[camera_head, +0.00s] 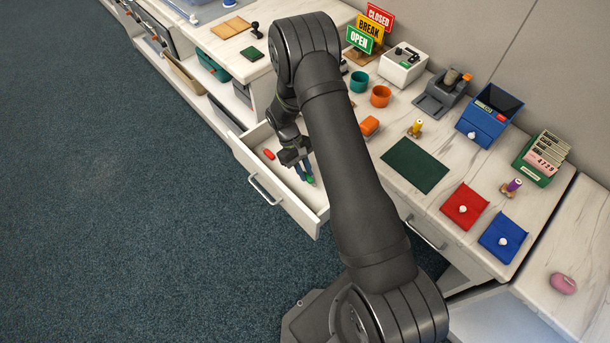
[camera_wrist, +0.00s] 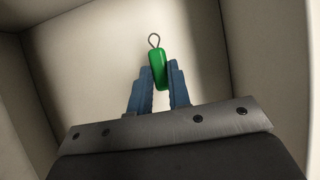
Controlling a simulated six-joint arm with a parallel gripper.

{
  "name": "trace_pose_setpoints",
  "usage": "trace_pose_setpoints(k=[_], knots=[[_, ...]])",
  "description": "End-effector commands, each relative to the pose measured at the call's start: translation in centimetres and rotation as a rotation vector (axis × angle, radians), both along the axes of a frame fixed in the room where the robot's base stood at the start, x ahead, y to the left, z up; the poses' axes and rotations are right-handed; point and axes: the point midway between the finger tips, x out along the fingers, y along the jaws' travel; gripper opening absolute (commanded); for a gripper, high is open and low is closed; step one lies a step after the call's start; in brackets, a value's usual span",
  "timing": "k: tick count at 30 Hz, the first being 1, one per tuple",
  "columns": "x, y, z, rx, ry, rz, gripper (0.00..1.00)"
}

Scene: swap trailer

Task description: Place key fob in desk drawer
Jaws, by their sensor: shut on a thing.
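A green key fob (camera_wrist: 158,70) with a small metal loop is held between the two blue fingers of my gripper (camera_wrist: 159,80) in the wrist view. Pale drawer walls surround it there. In the head view my gripper (camera_head: 306,176) points down inside the open desk drawer (camera_head: 262,180), with a bit of green at its fingertips. The drawer is pulled out from the white desk. A red object (camera_head: 269,155) lies in the drawer, left of my gripper. I cannot tell whether the fob touches the drawer floor.
My arm hides part of the desk and the drawer's right side. On the desktop stand orange and teal cups (camera_head: 380,96), a dark green mat (camera_head: 414,165), red and blue pouches (camera_head: 464,206), and a sign stand (camera_head: 369,30). Open floor (camera_head: 120,220) lies left of the drawer.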

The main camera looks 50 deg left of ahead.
Motion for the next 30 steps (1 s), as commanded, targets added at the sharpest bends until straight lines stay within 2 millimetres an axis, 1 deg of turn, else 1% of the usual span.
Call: trace_pose_setpoints(k=[6, 9, 20, 21, 24, 30], knots=[[0.0, -0.1, -2.6, -0.002, 0.001, 0.0, 0.0], [0.0, -0.1, -3.5, -0.002, 0.001, 0.0, 0.0], [0.0, 0.0, -3.9, -0.001, 0.0, 0.0, 0.0], [0.0, 0.0, -3.9, 0.0, 0.0, 0.0, 0.21], [0.0, 0.0, -3.9, 0.0, 0.0, 0.0, 0.39], [0.0, 0.0, -3.9, 0.0, 0.0, 0.0, 0.39]])
